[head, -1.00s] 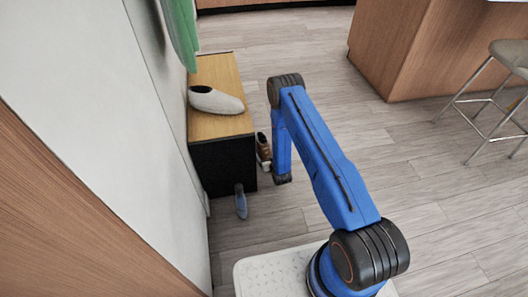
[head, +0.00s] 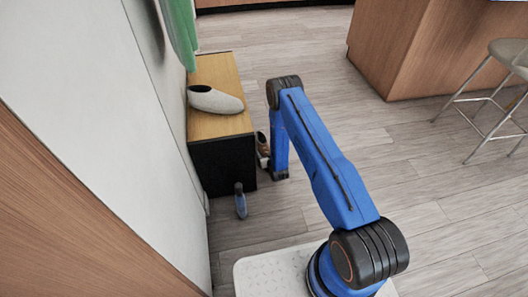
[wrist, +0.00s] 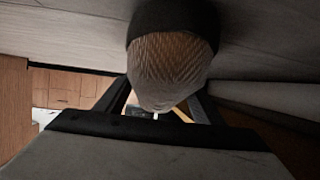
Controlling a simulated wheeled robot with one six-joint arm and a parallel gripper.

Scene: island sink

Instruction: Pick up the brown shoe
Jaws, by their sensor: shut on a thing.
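The brown shoe (head: 262,144) is beside the right side of a low wooden-topped bench, low by the floor. In the wrist view a tan-brown, ribbed rounded end of the shoe with a dark rim (wrist: 170,62) fills the top middle. My gripper (wrist: 158,106) has a finger on each side of it and is shut on it. In the head view my blue arm reaches down just right of the shoe, and the jaws are mostly hidden. I cannot tell whether the shoe is clear of the floor.
The bench (head: 222,128) carries a grey shoe (head: 214,100). A bluish shoe (head: 240,203) is in front of the bench. A green garment (head: 180,32) hangs by the left wall. An island (head: 405,55) and stool (head: 505,60) stand right. Open floor lies between.

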